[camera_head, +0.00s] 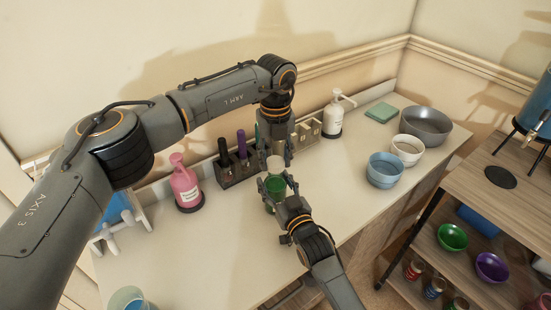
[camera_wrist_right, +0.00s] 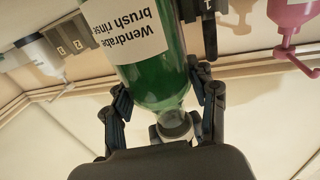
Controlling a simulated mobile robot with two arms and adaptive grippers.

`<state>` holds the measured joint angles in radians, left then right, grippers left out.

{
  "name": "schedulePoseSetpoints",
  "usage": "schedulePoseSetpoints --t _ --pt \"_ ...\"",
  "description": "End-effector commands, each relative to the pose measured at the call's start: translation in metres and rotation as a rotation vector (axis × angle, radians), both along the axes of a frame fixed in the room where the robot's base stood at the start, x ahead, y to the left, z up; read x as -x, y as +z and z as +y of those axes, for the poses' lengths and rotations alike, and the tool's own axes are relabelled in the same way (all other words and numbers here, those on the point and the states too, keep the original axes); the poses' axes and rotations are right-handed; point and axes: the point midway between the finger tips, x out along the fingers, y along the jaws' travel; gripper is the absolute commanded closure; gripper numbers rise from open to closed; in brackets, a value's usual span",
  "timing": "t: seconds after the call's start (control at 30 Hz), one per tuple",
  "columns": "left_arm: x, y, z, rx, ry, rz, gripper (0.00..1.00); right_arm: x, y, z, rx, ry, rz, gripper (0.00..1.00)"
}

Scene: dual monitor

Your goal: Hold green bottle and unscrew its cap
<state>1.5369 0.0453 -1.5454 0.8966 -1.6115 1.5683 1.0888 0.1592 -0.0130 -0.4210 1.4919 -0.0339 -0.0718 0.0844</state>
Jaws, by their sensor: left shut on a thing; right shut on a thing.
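The green bottle (camera_head: 271,206) stands above the white counter, partly covered by my right gripper. My right gripper (camera_head: 277,186) comes from the front and is shut around the bottle's upper body. In the upside-down right wrist view, the bottle (camera_wrist_right: 158,82) has a white label reading "Wendrabe brush rinse", and its pale cap (camera_wrist_right: 176,126) shows between the fingers. My left gripper (camera_head: 275,158) comes down from above and is shut on the pale cap (camera_head: 275,165) at the bottle's top. The exact contact of the left fingers is hard to see.
A pink pump bottle (camera_head: 185,184) and a dark rack (camera_head: 236,172) stand left of the bottle. A white pump bottle (camera_head: 333,115) is behind. Blue (camera_head: 384,170), white (camera_head: 407,149) and grey (camera_head: 426,125) bowls stand right. The counter between the bottle and bowls is clear.

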Motion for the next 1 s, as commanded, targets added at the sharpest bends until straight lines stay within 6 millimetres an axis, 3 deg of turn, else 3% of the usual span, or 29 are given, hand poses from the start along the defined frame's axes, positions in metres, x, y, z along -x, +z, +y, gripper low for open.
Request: schedulePoseSetpoints --t 0.3,0.53,0.57,0.67,1.0 --pt "0.000 0.036 0.000 0.000 0.000 -0.001 0.95 0.000 -0.001 0.000 0.001 0.000 0.002 1.00" --pt "0.000 0.037 0.000 0.000 0.000 0.000 0.95 0.000 -0.001 0.000 0.002 0.000 0.001 1.00" --pt "0.000 0.038 0.000 0.000 0.000 0.000 0.95 0.000 -0.001 0.000 0.002 0.000 0.001 0.36" --pt "0.000 0.037 0.000 0.000 0.000 0.000 0.95 0.000 -0.001 0.000 0.001 0.000 0.002 0.16" --pt "0.000 0.037 0.000 0.000 0.000 0.000 0.95 0.001 0.000 0.000 0.000 0.000 0.001 0.16"
